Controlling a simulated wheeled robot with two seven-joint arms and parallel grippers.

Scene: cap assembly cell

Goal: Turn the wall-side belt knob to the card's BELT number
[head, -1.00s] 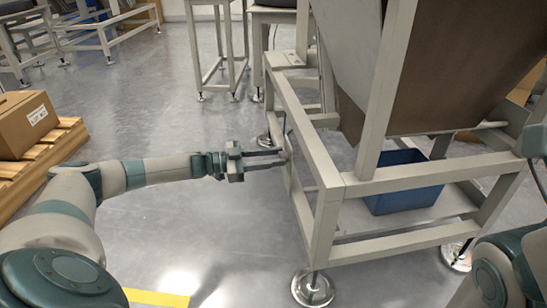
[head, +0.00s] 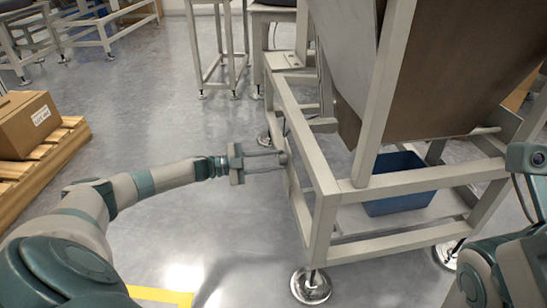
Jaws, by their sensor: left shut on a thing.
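My left gripper (head: 283,159) reaches in from the left, with its fingers pointing right at the side of the pale metal frame (head: 305,150). It is shut on a small grey knob (head: 285,158) on the outer side of that frame. The knob is small and partly covered by the fingertips, so any pointer or numbers on it cannot be read. No card with a BELT number can be made out. Part of my right arm (head: 500,265) shows at the lower right, but its gripper is out of the picture.
A large hopper (head: 450,70) sits in the frame, with a blue bin (head: 405,205) on its lower shelf. A cardboard box (head: 28,125) rests on a wooden pallet (head: 60,150) at the left. The floor between pallet and frame is clear.

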